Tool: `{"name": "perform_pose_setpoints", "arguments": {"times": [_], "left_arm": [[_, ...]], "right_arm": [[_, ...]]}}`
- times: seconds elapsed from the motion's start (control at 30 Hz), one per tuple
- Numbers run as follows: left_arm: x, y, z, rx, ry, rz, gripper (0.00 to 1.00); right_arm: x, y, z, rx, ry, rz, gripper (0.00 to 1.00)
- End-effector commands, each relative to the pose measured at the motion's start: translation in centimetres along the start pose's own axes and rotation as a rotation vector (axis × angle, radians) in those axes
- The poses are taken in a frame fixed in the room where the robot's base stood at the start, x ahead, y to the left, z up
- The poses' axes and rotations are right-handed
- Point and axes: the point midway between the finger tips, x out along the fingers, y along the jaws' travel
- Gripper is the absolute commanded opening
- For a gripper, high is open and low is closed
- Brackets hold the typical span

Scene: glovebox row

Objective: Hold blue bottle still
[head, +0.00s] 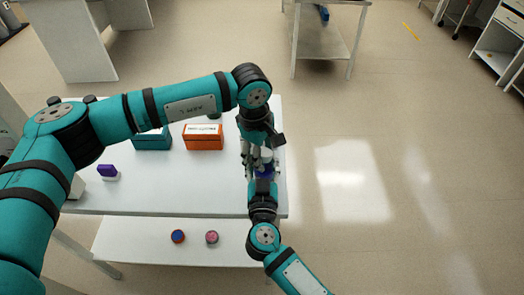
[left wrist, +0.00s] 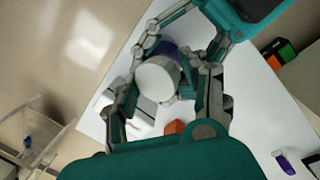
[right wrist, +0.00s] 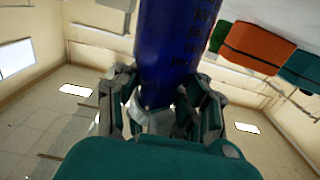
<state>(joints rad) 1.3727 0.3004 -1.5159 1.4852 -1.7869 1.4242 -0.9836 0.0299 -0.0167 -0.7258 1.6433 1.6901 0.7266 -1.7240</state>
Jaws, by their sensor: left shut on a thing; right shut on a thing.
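The blue bottle (head: 266,171) is at the right edge of the white table, mostly hidden by both grippers in the head view. Its white cap (left wrist: 157,78) faces the left wrist camera, with a little of the blue body (left wrist: 167,49) behind it. My left gripper (head: 257,151) is shut at the cap end, its fingers on either side in the left wrist view. My right gripper (head: 262,178) is shut on the bottle body from the near side. The right wrist view shows the dark blue body (right wrist: 175,45) with printed text between its fingers. The exact finger contacts are partly hidden.
An orange box (head: 203,138) and a teal box (head: 152,140) stand on the table (head: 190,188) left of the grippers. A purple item (head: 108,170) is farther left. A lower shelf (head: 140,240) holds two small round items. Open floor lies to the right.

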Motion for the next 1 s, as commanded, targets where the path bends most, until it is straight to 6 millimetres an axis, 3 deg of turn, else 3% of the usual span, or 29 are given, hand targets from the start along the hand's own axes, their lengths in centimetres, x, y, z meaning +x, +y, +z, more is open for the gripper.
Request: {"name": "perform_pose_setpoints", "arguments": {"times": [0.03,1.0], "left_arm": [[0.52,-0.29,-0.03,0.0,-0.001,-0.006,0.21],[1.47,-0.75,-0.15,0.008,-0.015,0.045,0.18]], "right_arm": [[-0.26,0.02,1.07,-0.004,-0.019,-0.001,0.0],[-0.21,0.2,1.13,-0.006,-0.019,0.002,0.0]]}}
